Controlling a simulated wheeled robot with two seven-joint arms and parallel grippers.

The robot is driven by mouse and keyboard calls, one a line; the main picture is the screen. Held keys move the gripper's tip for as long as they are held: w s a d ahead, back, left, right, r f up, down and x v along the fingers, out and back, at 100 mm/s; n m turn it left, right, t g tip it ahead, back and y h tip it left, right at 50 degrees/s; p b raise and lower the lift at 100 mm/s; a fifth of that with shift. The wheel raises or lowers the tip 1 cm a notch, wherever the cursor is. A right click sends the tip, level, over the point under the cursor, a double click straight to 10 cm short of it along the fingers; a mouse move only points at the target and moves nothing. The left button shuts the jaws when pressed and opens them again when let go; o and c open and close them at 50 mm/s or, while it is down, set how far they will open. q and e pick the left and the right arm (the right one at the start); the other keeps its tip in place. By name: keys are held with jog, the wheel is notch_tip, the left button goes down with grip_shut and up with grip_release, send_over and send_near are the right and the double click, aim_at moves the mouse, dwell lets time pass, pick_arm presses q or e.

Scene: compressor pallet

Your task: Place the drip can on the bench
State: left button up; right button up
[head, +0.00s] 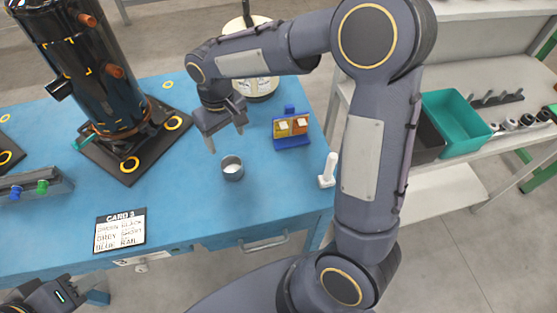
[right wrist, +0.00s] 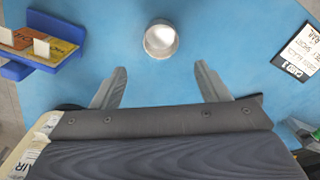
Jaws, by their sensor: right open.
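The drip can, a small open-topped grey metal can (head: 232,168), stands upright on the blue bench (head: 185,215). It also shows in the right wrist view (right wrist: 160,41), beyond the fingertips. My right gripper (head: 226,141) is open and empty, just behind and above the can. In the right wrist view its two fingers (right wrist: 160,69) are wide apart with only blue bench top between them. They do not touch the can. My left gripper (head: 48,297) is partly in view at the lower left, away from the can. Its fingers cannot be made out.
A dark compressor (head: 90,80) on a black base stands at the left. A blue holder with cards (head: 291,128) and a white upright piece (head: 328,170) are right of the can. A card (head: 120,232) lies near the front edge. A teal bin (head: 455,122) is on the right shelf.

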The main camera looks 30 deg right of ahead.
jog(key=s+d+r+m+t+y, duration=0.1)
jog(key=s+d+r+t, duration=0.1)
jog(key=s, duration=0.6)
jog(key=s+d+r+m+t+y, duration=0.2)
jog(key=s+d+r, duration=0.3)
jog(key=s, duration=0.4)
jog(key=shift+s+d+r, duration=0.15)
jog(key=shift+s+d, duration=0.1)
jog(key=shift+d, duration=0.2)
jog(key=shift+o, duration=0.5)
jog(key=shift+m+t+y, duration=0.3)
jog(key=shift+m+t, duration=0.4)
jog(key=shift+t, duration=0.1)
jog(key=s, duration=0.3)
jog(key=s+f, duration=0.1)
jog(key=shift+s+a+f, duration=0.1)
jog(key=shift+s+a, duration=0.2)
jog(key=shift+a, duration=0.05)
